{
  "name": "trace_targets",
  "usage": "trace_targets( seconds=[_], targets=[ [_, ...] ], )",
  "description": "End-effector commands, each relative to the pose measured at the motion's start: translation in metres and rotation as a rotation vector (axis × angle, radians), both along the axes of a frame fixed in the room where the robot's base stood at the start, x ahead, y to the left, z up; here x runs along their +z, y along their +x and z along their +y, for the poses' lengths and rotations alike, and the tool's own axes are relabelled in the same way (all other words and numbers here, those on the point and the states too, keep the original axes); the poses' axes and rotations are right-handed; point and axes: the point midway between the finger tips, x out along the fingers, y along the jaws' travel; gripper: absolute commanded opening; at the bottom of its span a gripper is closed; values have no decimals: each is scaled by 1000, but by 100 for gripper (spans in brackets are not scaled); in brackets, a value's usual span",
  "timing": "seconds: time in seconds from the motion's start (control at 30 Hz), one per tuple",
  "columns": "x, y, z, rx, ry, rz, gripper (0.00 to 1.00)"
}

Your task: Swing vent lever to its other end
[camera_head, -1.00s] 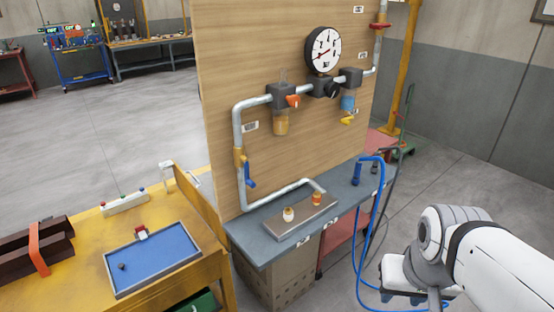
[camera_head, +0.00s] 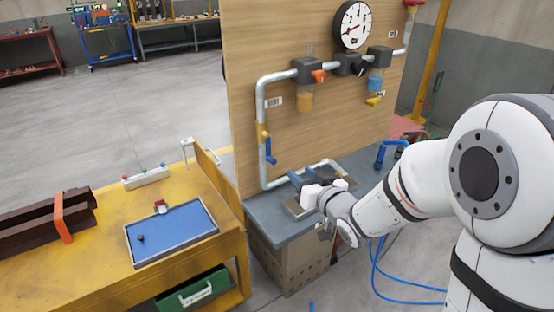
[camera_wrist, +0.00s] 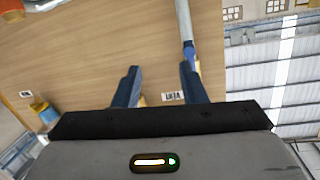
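Several coloured levers sit on the pipework of the wooden board; I cannot tell which is the vent lever. A blue lever (camera_head: 269,152) hangs at a yellow valve on the left vertical pipe. An orange lever (camera_head: 319,76) is on the left block above an amber bowl, and a yellow lever (camera_head: 374,100) is under the blue bowl at right. My gripper (camera_head: 296,180) is low in front of the board, below and right of the blue lever, apart from it. In the wrist view my gripper (camera_wrist: 158,84) has two blue fingers spread apart with nothing between them.
A dial gauge (camera_head: 353,25) is above the pipe. The grey bench (camera_head: 265,215) lies under my gripper, with a metal plate partly hidden by it. A yellow table (camera_head: 165,265) with a blue tray (camera_head: 175,232) stands at left. Blue hoses hang at right.

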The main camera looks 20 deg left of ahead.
Motion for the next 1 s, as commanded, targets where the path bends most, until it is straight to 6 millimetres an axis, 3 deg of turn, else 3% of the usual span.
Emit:
trace_targets(
  seconds=[0.1,0.27,0.6,1.0],
  targets=[
    [-2,-8,22,77,74,-31,38],
    [1,-9,37,118,116,-50,38],
    [2,23,76,118,117,-52,38],
    [1,38,92,117,116,-51,38]
  ],
)
